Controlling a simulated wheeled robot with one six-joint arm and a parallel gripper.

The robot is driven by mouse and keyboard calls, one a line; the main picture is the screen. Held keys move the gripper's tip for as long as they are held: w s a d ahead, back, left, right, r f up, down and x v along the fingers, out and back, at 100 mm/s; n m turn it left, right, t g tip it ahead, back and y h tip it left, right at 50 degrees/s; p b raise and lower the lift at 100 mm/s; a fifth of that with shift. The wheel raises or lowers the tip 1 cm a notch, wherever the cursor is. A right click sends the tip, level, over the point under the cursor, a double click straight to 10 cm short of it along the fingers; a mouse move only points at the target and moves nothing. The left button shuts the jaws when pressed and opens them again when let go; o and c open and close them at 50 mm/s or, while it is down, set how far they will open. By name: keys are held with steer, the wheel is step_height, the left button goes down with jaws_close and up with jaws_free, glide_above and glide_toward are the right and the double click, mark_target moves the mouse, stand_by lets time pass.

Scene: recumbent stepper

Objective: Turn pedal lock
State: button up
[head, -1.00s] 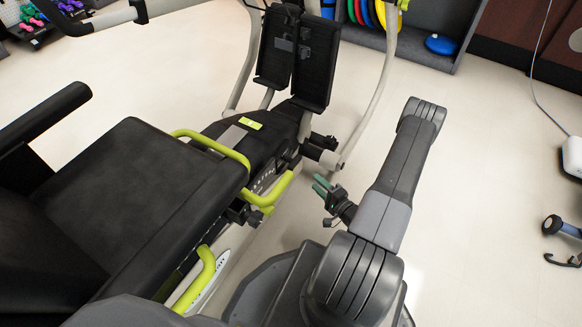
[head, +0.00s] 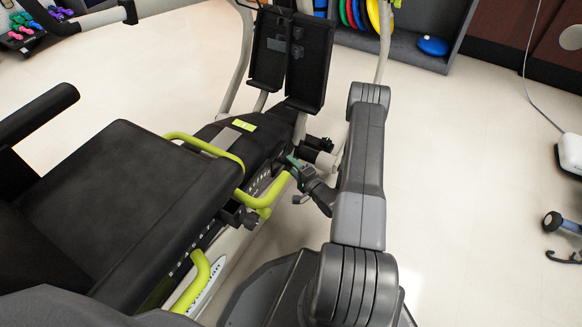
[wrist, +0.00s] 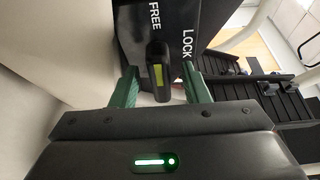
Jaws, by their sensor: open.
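The pedal lock knob (wrist: 158,72) is black with a yellow-green stripe and shows in the wrist view, below the FREE and LOCK labels (wrist: 187,44). Its narrow handle points down toward my gripper. My gripper (wrist: 160,84) is open, with one green finger on each side of the knob; I cannot tell whether either touches it. In the head view my gripper (head: 293,165) is at the side of the stepper, beside the yellow-green handle. The knob itself is hidden there.
The stepper's padded seat (head: 140,190) is at left, with a yellow-green handle (head: 278,192) near my gripper. The black foot pedals (head: 303,65) stand beyond it. Open floor (head: 450,160) lies to the right of my arm.

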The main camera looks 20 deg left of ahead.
steer(key=shift+w+a, duration=0.2)
steer(key=shift+a, duration=0.2)
steer(key=shift+c, duration=0.2)
jaws_close()
